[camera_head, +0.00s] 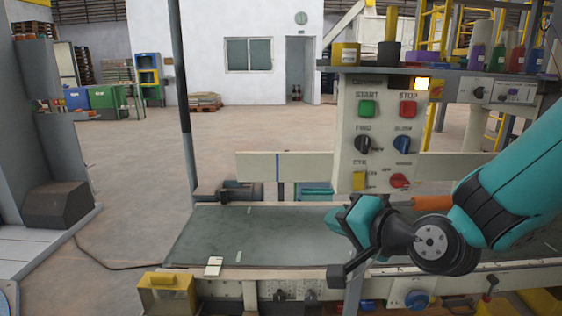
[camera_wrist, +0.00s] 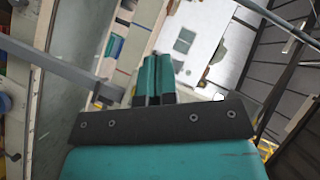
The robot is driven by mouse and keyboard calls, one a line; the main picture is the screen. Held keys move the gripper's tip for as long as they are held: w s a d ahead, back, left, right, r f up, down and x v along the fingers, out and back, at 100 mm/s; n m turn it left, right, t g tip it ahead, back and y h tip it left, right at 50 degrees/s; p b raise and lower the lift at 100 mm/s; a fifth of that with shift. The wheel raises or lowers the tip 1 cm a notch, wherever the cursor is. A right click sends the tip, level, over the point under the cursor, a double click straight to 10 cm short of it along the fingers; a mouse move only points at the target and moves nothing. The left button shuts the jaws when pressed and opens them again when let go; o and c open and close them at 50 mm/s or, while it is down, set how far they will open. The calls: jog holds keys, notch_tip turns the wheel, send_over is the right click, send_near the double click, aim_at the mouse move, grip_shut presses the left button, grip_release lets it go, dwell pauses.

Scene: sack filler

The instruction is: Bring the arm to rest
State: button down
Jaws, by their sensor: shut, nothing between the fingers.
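My arm, teal with black joints, reaches in from the right in the head view. The head view shows the fingertips only partly.
The panel has a green START button (camera_head: 367,108), a red STOP button (camera_head: 408,109) and several knobs. Bottles and boxes stand on a shelf (camera_head: 440,72) above it. A yellow box (camera_head: 168,292) sits at the front left. Open floor (camera_head: 130,150) lies behind the belt.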

jog(key=s+d+r+n+g+h, duration=0.1)
jog(key=s+d+n+g+h, duration=0.1)
jog(key=s+n+g, duration=0.65)
jog(key=s+d+n+g+h, duration=0.2)
jog(key=s+n+g, duration=0.2)
jog(key=s, duration=1)
notch_tip(320, 180, up, 13)
jog(key=p, duration=1.3)
jog(key=shift+d+r, duration=0.15)
jog(key=shift+d, duration=0.2)
